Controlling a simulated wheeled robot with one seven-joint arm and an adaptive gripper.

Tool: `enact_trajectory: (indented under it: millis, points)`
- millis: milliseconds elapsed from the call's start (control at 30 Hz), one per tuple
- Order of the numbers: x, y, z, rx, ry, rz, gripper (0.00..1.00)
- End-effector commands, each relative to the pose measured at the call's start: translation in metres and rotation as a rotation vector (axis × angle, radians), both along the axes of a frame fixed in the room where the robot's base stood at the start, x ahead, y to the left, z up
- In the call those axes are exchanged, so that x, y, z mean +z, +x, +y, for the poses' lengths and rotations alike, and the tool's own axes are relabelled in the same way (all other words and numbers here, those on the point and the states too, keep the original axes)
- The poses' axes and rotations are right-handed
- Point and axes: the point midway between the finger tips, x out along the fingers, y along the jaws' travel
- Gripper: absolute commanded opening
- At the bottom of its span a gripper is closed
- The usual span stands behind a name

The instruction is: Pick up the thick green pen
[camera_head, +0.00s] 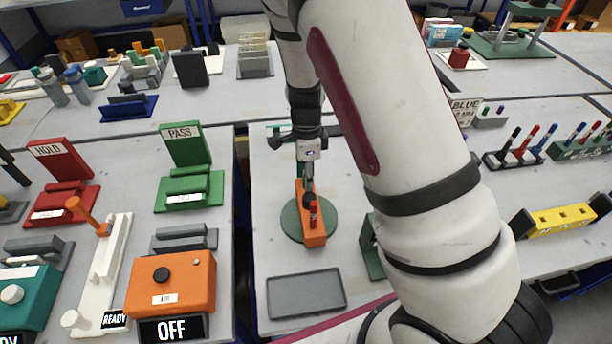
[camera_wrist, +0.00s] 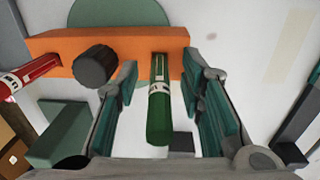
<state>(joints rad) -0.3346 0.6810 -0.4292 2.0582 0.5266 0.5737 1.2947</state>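The thick green pen (camera_wrist: 159,110) has a white label band and sticks out from the orange pen holder (camera_wrist: 60,46) in the wrist view. The holder (camera_head: 312,232) sits on a round green disc (camera_head: 291,222) in the head view. My gripper (camera_wrist: 162,80) is open in the wrist view, with one teal-padded finger on each side of the green pen and a visible gap on both sides. In the head view my gripper (camera_head: 308,183) is over the far end of the holder, and the green pen cannot be made out clearly there.
A red pen (camera_wrist: 28,76) sticks out of the holder's other end beside a black knob (camera_wrist: 97,66). A grey tray (camera_head: 306,293) lies in front of the disc. An orange box (camera_head: 172,284) with an OFF sign stands left. Pen racks (camera_head: 520,158) stand right.

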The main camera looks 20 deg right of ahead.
Motion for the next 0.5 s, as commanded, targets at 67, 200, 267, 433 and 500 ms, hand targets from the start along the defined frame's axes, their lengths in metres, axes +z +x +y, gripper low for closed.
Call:
enact_trajectory:
  millis: [67, 200, 267, 433, 500]
  points:
    - [-0.0031, -0.0003, 0.0002, 0.001, 0.000, 0.000, 0.35]
    - [-0.0032, -0.0001, 0.0003, 0.001, 0.000, -0.001, 0.35]
    - [-0.0031, -0.0001, 0.0003, 0.001, 0.000, -0.001, 0.35]
    - [-0.0029, 0.0000, 0.0003, 0.001, 0.000, -0.001, 0.00]
    - [-0.0028, 0.0000, 0.0004, 0.001, 0.000, -0.001, 0.00]
